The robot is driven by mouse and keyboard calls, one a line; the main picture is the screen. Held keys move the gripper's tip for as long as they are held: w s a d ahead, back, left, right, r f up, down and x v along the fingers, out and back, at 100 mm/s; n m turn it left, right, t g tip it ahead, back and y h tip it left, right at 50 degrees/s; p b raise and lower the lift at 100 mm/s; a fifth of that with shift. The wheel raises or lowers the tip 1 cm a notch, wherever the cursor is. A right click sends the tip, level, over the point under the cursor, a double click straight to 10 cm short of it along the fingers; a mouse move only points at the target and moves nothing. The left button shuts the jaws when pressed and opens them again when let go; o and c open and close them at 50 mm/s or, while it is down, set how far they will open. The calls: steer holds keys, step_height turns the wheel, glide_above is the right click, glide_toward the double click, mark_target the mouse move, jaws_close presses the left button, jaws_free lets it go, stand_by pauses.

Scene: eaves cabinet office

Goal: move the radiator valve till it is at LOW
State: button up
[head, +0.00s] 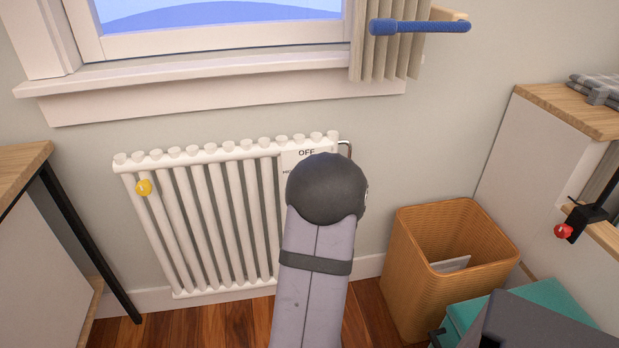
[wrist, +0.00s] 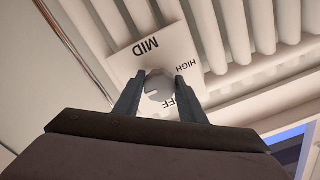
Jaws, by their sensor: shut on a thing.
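The radiator valve (wrist: 158,88) is a small pale knob on a white dial plate (wrist: 122,63) in the wrist view. MID, HIGH and part of OFF show on the plate; LOW is not visible. My gripper (wrist: 160,82) is shut on the knob, one dark finger on each side. I cannot tell where the knob points. My arm hides the knob and my gripper there.
A yellow round thing (head: 144,187) is on the radiator's left side. A wicker basket (head: 405,270) stands on the floor to the right. A desk (head: 25,165) is at the left and a cabinet (head: 530,150) at the right. The window sill (head: 200,83) is above.

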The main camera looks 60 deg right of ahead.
steer(key=o, duration=1)
steer(key=shift+o, duration=0.2)
steer(key=p+v, duration=0.1)
steer(key=v, duration=0.6)
steer(key=shift+s+a, duration=0.1)
steer(key=shift+a, duration=0.05)
